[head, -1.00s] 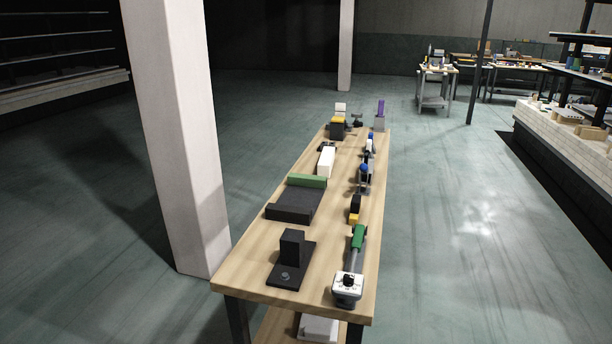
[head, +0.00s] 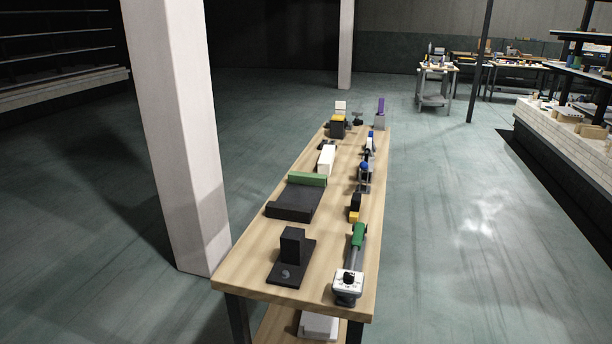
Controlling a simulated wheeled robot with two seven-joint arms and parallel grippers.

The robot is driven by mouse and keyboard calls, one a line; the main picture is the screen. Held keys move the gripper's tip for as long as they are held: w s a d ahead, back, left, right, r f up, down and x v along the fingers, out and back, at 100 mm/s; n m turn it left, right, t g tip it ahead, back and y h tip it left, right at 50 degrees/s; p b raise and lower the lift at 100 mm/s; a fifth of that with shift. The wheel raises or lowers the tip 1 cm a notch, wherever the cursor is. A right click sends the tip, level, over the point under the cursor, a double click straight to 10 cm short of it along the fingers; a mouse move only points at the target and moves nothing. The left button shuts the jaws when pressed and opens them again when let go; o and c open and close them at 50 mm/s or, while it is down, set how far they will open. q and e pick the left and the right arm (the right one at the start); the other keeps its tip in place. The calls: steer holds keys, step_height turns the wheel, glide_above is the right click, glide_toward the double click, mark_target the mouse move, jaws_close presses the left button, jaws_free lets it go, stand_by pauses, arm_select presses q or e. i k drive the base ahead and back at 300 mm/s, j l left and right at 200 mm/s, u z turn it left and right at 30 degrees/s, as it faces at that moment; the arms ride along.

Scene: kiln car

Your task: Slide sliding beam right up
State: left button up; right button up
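No part that I can surely name as the right sliding beam shows in the head view. A long wooden workbench (head: 340,265) stands in front of me with tools and blocks on it. Near its front right corner lies a tool with a green handle (head: 359,236), a grey shaft and a white-faced box with a black knob (head: 348,283). A black upright block on a flat base (head: 292,247) stands to its left. Neither of my grippers is in view.
A dark tray-like block (head: 294,205) with a green bar (head: 307,179) lies mid-bench. A pale pillar (head: 180,130) rises close to the bench's left. A brick structure (head: 560,125) stands at the far right. The floor between is clear.

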mark_target(316, 180)
steer(key=i+l, duration=0.15)
steer(key=l, duration=0.25)
steer(key=i+l+z, duration=0.1)
steer(key=l, duration=0.35)
steer(key=i+l, duration=0.2)
steer(key=l, duration=0.2)
steer(key=i+l+z, duration=0.1)
steer(key=l, duration=0.3)
steer(key=i+l, duration=0.2)
steer(key=l, duration=0.2)
steer(key=i+l+z, duration=0.1)
steer(key=l, duration=0.25)
steer(key=i+l, duration=0.25)
steer(key=l, duration=0.15)
